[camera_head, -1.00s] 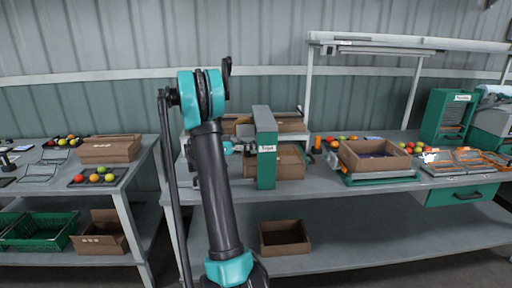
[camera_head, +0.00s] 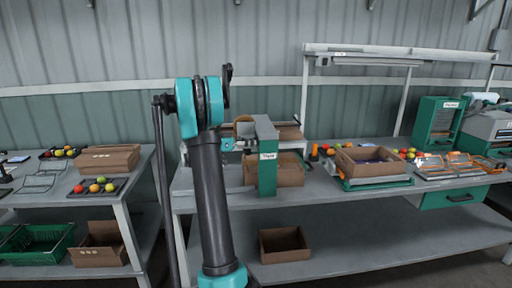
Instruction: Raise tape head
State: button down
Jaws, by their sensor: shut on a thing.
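The tape machine is a green upright post (camera_head: 267,160) with a small white label, standing on the middle bench. Its tape head (camera_head: 245,131), with a round brown roll, shows partly to the left of the post. My gripper (camera_head: 243,145) is small in view, just left of the post at the tape head. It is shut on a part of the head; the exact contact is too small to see. My dark arm link hides part of this area. A brown carton (camera_head: 290,172) sits at the machine, below and right of the head.
An open carton (camera_head: 372,167) stands on a green-framed scale right of the machine, with tomatoes behind. Orange-edged trays (camera_head: 450,167) and a green labelled machine (camera_head: 435,125) are farther right. An empty carton (camera_head: 284,246) lies on the lower shelf.

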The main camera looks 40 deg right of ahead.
jog(key=shift+w+r, duration=0.15)
jog(key=shift+r, duration=0.1)
jog(key=c, duration=1.8)
grip_release()
jog(key=shift+a, duration=0.1)
jog(key=shift+o, duration=0.2)
jog(key=v, duration=1.2)
